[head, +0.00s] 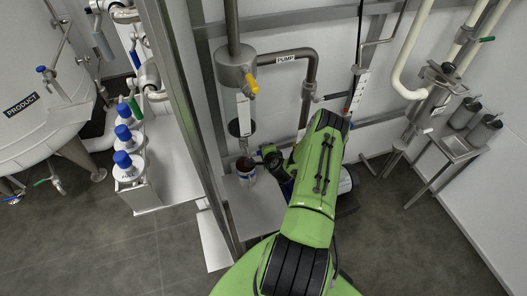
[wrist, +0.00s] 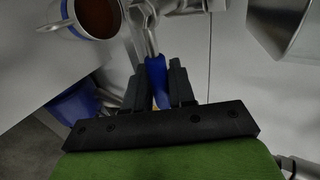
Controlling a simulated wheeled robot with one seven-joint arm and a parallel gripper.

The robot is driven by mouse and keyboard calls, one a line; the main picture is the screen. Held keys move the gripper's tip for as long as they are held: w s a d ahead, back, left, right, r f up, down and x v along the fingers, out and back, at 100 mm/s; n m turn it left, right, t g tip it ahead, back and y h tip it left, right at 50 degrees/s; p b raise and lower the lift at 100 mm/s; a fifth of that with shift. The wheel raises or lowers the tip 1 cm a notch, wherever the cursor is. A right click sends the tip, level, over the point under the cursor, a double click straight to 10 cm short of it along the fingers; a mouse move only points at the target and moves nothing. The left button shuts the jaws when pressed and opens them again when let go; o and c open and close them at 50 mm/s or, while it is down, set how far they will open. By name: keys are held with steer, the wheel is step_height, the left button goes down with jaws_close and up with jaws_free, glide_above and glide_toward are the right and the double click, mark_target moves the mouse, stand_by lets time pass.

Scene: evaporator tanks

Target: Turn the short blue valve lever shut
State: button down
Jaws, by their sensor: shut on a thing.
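The short blue valve lever (wrist: 156,78) shows in the wrist view, pointing down from a metal valve body (wrist: 142,18). My gripper (wrist: 159,82) has one dark finger on each side of the lever and is shut on it. In the head view my green arm reaches to the pipework at the middle, with my gripper (head: 264,160) beside the valve under the vertical pipe. The lever cannot be made out there.
A white and blue cup (head: 246,174) stands close to my gripper; in the wrist view the cup (wrist: 68,22) holds brown liquid. A steel post (head: 190,110) rises to the left. Blue-capped bottles (head: 123,138) stand further left. A small side table (head: 455,143) is at the right.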

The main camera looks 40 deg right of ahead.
steer(key=shift+r, duration=0.1)
stand_by(0.4)
steer(key=c, duration=1.1)
jaws_free()
steer(key=b+v, duration=0.1)
steer(key=v, duration=1.4)
steer(key=shift+s+a+r+b, duration=0.2)
steer(key=shift+a+r+b, duration=0.05)
steer(key=shift+b, duration=0.05)
